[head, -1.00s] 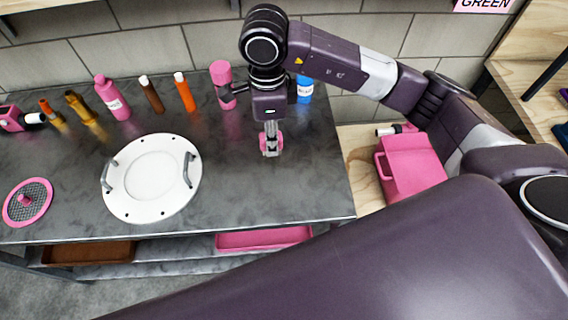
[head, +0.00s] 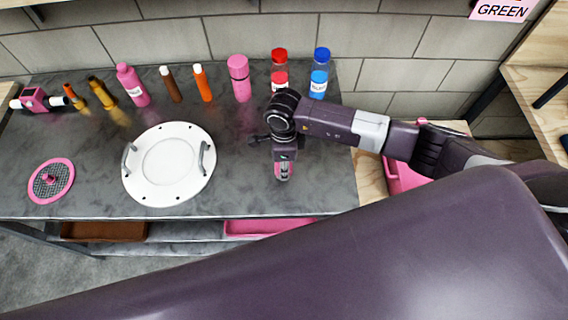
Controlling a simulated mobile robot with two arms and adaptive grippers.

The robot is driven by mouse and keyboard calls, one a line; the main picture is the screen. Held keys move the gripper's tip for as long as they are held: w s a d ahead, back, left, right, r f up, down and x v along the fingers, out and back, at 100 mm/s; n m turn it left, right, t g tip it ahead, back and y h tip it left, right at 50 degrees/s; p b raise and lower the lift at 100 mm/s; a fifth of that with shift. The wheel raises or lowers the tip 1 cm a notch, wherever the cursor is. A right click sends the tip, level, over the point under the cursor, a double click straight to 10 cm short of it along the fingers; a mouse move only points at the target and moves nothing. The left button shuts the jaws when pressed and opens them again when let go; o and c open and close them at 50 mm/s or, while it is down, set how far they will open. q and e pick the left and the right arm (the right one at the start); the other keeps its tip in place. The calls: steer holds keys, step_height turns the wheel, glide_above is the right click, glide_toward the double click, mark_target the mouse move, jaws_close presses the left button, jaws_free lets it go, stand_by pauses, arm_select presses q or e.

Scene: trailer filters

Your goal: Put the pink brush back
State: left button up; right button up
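My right gripper (head: 284,172) points down over the right part of the dark worktop (head: 240,190), its arm coming in from the right. Pink shows at its fingertips, but it is too small to tell whether this is the pink brush or part of the gripper. Its opening is unclear too. I cannot pick out a pink brush for certain anywhere. My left gripper is not in view.
A white round plate with handles (head: 168,198) and a pink mesh disc (head: 42,187) lie on the worktop. Several bottles, including a pink bottle (head: 135,88), line the wall. A pink container (head: 397,180) is partly hidden by my arm. Pink (head: 262,227) and brown trays (head: 105,232) sit below.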

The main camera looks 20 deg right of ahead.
steer(key=shift+f, duration=0.1)
steer(key=shift+f+b, duration=0.15)
steer(key=shift+b, duration=0.15)
steer(key=o, duration=1.1)
steer(key=shift+r, duration=0.25)
step_height(320, 180, up, 12)
steer(key=b, duration=0.3)
steer(key=shift+b, duration=0.3)
